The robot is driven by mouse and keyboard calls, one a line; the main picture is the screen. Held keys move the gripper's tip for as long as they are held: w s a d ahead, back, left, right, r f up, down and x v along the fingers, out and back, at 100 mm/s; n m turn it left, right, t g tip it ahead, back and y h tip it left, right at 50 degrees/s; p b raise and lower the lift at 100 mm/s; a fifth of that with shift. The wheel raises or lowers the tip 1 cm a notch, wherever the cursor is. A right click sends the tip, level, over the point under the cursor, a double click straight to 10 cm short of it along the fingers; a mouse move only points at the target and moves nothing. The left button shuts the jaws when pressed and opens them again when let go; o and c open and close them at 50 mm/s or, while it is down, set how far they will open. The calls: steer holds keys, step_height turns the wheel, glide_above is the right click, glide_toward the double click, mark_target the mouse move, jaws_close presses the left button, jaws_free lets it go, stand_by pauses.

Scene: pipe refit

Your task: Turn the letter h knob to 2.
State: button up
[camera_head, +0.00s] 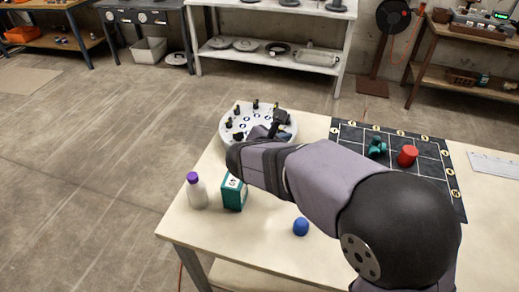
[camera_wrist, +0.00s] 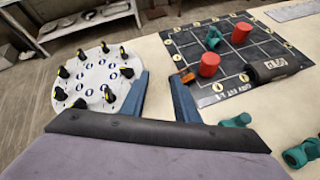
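The knob panel is a white round disc (camera_head: 227,134) on the table, with black knobs around its rim and blue letters inside. It also shows in the wrist view (camera_wrist: 95,72), where the knobs carry yellow marks. The letters are too small for me to tell which knob is h or where it points. My gripper (camera_wrist: 160,75) is open and empty, its two blue-grey fingers apart with bare tabletop between them. In the wrist view the fingers are just right of the disc. In the head view my arm hides the disc's lower right part.
A purple-capped bottle (camera_head: 197,191), a green box (camera_head: 234,194) and a blue object (camera_head: 300,227) stand at the front left. A dark grid mat (camera_wrist: 195,41) bears red cylinders, teal fittings and a black roll (camera_wrist: 270,68). More teal fittings (camera_wrist: 300,154) lie near the mat.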

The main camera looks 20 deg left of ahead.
steer(key=a+n+t+y+b, duration=0.1)
steer(key=a+n+t+y, duration=0.3)
steer(key=a, duration=0.6)
steer(key=shift+n+g+h, duration=0.5)
steer(key=shift+n+g, duration=0.3)
steer(key=shift+n, duration=0.1)
steer(key=shift+w+a+f+p, duration=0.15)
steer(key=shift+w+f+p, duration=0.1)
steer(key=shift+w+f, duration=0.9)
steer(key=shift+w+a+f+p, duration=0.15)
steer(key=shift+w+f+p, duration=0.1)
steer(key=shift+w+f, duration=0.95)
steer(key=shift+w+a+f+p, duration=0.2)
steer(key=shift+w+f, duration=0.5)
steer(key=shift+f, duration=0.85)
jaws_close()
